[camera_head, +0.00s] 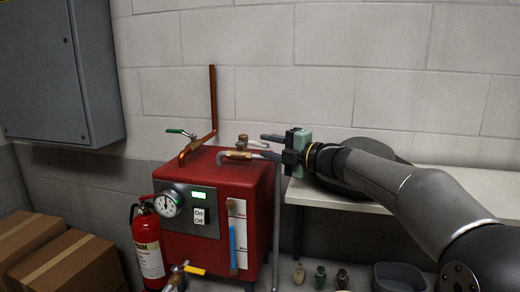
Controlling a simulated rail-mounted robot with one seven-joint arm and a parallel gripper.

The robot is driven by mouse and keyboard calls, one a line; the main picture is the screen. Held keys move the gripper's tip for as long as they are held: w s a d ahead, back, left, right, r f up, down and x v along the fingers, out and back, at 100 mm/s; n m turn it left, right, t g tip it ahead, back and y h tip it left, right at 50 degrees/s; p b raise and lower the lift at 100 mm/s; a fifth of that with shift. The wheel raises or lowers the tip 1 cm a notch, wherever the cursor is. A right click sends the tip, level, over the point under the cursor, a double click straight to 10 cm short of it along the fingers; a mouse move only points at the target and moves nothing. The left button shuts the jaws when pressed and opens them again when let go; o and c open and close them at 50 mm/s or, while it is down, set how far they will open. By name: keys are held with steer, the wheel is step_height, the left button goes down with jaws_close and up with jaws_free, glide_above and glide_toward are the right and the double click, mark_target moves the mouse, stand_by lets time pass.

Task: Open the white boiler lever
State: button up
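The white lever (258,144) sits on brass pipework on top of the red boiler (245,180), near its right rear. It is small in this view and points right. My gripper (266,146) reaches in from the right, at the lever's height. Its two fingers point left and stand apart, one above and one below the lever's outer end in the picture. The gap looks open. I cannot tell whether either finger touches the lever or how far apart they are in depth.
A green-handled valve (178,131) and copper pipe (213,95) stand on the boiler's left. A yellow lever (194,270) is low in front. A fire extinguisher (148,245) stands left. A white table (470,185) with a dark round object (340,190) lies right, under my arm.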

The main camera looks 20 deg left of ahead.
steer(key=shift+b+v, duration=0.35)
steer(key=shift+v, duration=1.45)
steer(key=shift+s, duration=0.2)
jaws_close()
steer(key=s+d+m+t+h+b, duration=0.1)
steer(key=s+m+t+h+b, duration=0.2)
steer(key=s+b, duration=0.5)
steer(key=shift+t+y, duration=0.5)
steer(key=shift+y, duration=0.1)
steer(key=p+x, duration=0.1)
steer(key=x, duration=0.2)
steer(key=p+x, duration=0.2)
steer(key=x, duration=0.1)
steer(key=s+p+x, duration=0.1)
steer(key=x, duration=0.2)
steer(key=shift+s+a+p, duration=0.15)
steer(key=shift+a+p, duration=0.15)
steer(key=shift+w+d+f+p, duration=0.1)
steer(key=shift+w+d+p, duration=0.25)
steer(key=shift+w, duration=0.6)
steer(key=shift+w+d+p, duration=0.2)
steer(key=shift+w+d, duration=0.2)
steer(key=shift+w, duration=0.55)
